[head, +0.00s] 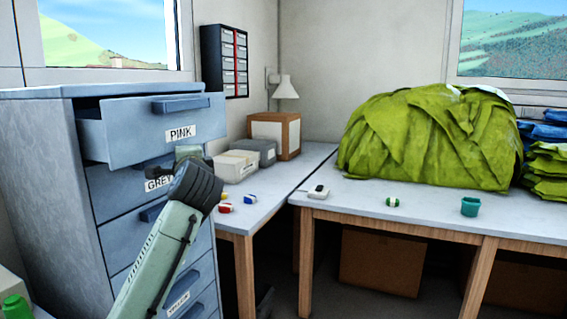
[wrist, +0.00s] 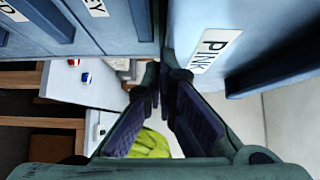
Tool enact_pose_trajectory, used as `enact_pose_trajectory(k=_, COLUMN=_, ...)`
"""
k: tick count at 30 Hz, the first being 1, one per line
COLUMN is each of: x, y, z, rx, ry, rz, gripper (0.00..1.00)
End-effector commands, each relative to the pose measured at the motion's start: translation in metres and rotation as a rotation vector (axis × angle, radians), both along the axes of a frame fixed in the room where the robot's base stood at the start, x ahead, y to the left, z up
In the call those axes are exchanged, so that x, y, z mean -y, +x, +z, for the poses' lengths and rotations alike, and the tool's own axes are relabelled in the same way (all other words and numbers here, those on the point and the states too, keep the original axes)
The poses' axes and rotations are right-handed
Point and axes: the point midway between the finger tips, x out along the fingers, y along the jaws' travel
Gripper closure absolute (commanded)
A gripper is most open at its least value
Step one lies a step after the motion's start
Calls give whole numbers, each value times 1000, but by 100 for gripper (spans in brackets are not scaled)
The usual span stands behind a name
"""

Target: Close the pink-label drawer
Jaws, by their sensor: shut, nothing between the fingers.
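The pink-label drawer (head: 140,124) is the top drawer of a blue-grey cabinet (head: 50,180) at the left of the head view. It is pulled out, with its side wall showing and its PINK label and blue handle on the front. My gripper (wrist: 162,70) is shut and empty. In the head view it is partly hidden behind my wrist, just below the drawer front and near the GREY label. In the wrist view the drawer front (wrist: 250,40) is close on the right of the fingers. I cannot tell whether they touch it.
The grey-label drawer (head: 115,190) and the lower drawers look shut. A table (head: 235,215) to the right holds boxes and small items. A second table (head: 430,210) carries a large green heap (head: 430,140). A dark wall rack (head: 225,62) hangs behind.

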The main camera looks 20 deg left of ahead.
Motion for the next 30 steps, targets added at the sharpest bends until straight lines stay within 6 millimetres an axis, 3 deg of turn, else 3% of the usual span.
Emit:
enact_pose_trajectory(k=3, x=-21, y=1, z=1, rx=0, ry=-4, rz=1, gripper=100)
enact_pose_trajectory(k=10, x=-43, y=1, z=1, rx=-1, ry=-1, rz=1, gripper=100)
enact_pose_trajectory(k=30, x=-47, y=4, z=0, rx=0, ry=0, rz=-1, gripper=100)
